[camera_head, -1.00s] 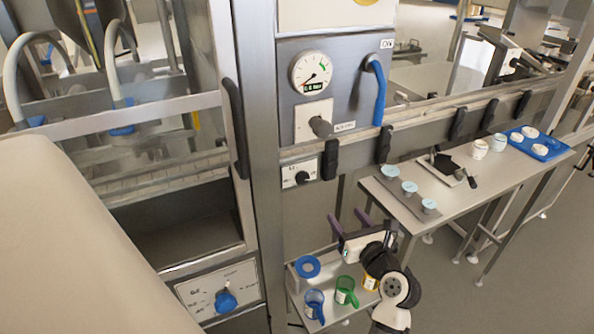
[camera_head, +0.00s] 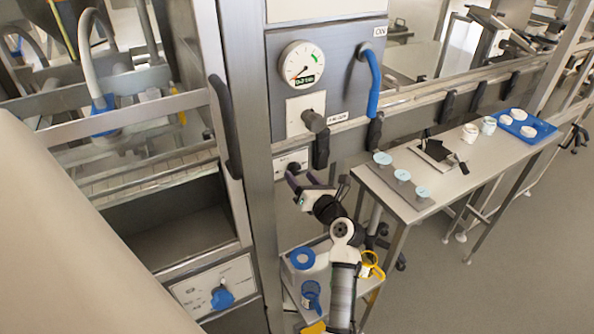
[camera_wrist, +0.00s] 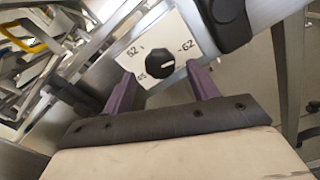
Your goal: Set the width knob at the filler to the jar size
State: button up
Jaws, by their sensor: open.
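The width knob is a small black dial on a white plate (camera_head: 283,162) below the gauge panel, largely hidden behind my gripper in the head view. The wrist view shows the knob (camera_wrist: 154,66) clearly, with marks that look like 45, 52 and 62 around it. A pale line on the knob shows; I cannot tell for sure which mark it meets. My gripper (camera_head: 303,180) is open in front of the plate, its purple fingers either side of the knob in the wrist view, apart from it.
A blue-handled lever (camera_head: 373,85) and a grey knob (camera_head: 314,121) are above. A black clamp handle (camera_head: 321,148) is close right of the plate. The side table (camera_head: 398,206) holds pale blue lids. A low shelf below carries a blue jug (camera_head: 311,295) and a yellow jug (camera_head: 371,266).

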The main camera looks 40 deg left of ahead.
aim_at(295, 171)
jog(key=shift+x, duration=1.55)
jog(key=shift+c, duration=0.2)
jog(key=c, duration=0.9)
